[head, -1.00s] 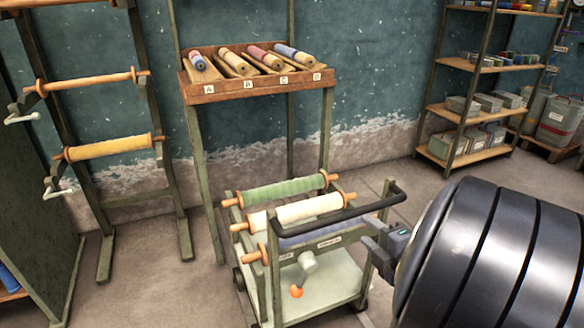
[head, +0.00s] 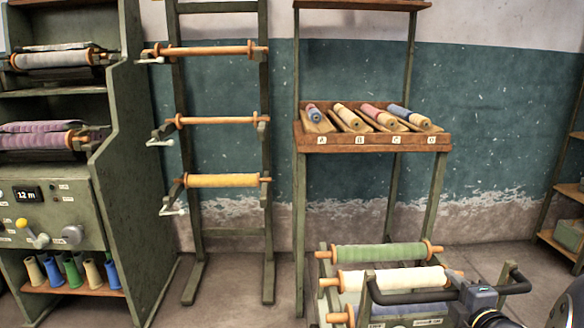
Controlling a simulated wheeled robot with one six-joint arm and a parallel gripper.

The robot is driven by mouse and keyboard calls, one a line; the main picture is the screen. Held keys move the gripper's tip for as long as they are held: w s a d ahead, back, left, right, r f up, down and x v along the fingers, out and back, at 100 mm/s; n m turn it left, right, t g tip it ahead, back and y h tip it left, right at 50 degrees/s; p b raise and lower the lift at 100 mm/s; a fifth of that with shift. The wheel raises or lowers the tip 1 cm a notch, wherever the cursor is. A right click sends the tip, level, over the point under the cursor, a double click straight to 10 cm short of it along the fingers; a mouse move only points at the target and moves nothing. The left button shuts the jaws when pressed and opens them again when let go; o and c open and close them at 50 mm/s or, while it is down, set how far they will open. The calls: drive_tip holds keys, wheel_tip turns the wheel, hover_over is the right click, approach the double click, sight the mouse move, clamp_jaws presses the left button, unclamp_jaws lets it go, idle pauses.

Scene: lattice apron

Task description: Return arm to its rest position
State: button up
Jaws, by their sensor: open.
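My gripper (head: 458,297) is at the lower right in the head view, in front of the right end of a wheeled cart. Its grey body shows beside the cart's black handle (head: 395,298), and its fingers point left. It is open, with nothing seen between the fingers. I cannot tell whether it touches the handle. A dark part of my arm shows at the right bottom corner.
The cart carries a green roll (head: 380,252) and a cream roll (head: 392,279). A wooden tray (head: 375,143) with several small rolls stands behind. A roller rack (head: 266,225) and a green machine (head: 130,180) stand left.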

drive_tip(key=shift+s, duration=0.15)
drive_tip(key=s+r+p, duration=0.2)
drive_tip(key=s+p, duration=0.1)
drive_tip(key=s, duration=0.8)
drive_tip(key=w+f+b, duration=0.2)
drive_tip(key=w+b, duration=0.1)
drive_tip(key=w, duration=1.1)
